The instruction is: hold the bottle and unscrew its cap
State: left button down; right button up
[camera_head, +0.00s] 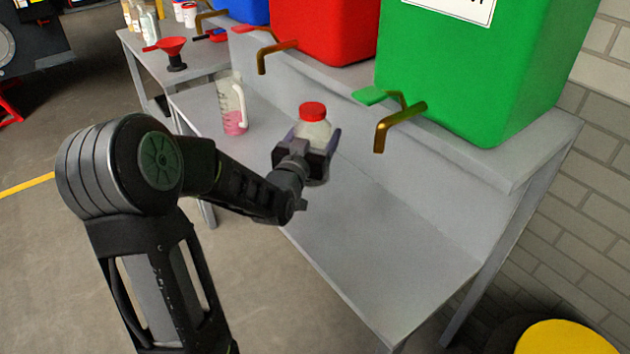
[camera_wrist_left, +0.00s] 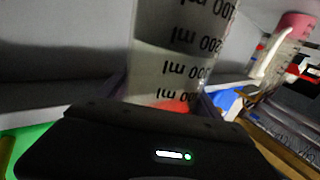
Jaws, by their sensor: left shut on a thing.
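The bottle (camera_head: 316,130) is pale and translucent with a red cap (camera_head: 313,111) on top. In the head view it stands roughly upright between the fingers of my left gripper (camera_head: 308,152), which is shut on its body. The gripper hides the lower part, so I cannot tell whether the bottle touches the bench. In the left wrist view the bottle (camera_wrist_left: 170,72) appears upside down with dark ml markings, and a patch of the red cap (camera_wrist_left: 173,104) shows above my gripper's black housing. My right gripper is not in view.
The bottle is over a grey bench (camera_head: 370,245) with clear surface at front right. A jug (camera_head: 234,118) with pink liquid stands to the left. Behind, red (camera_head: 325,30) and green (camera_head: 470,75) tanks have protruding brass taps (camera_head: 400,125).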

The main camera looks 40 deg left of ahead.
pick_arm(q)
notch_tip(320, 180, down, 4)
jog(key=shift+f, duration=0.1)
notch_tip(320, 180, down, 4)
jog(key=shift+f, duration=0.1)
dwell(0.5)
jog(key=shift+f, duration=0.15)
jog(key=shift+c, duration=0.4)
grip_release()
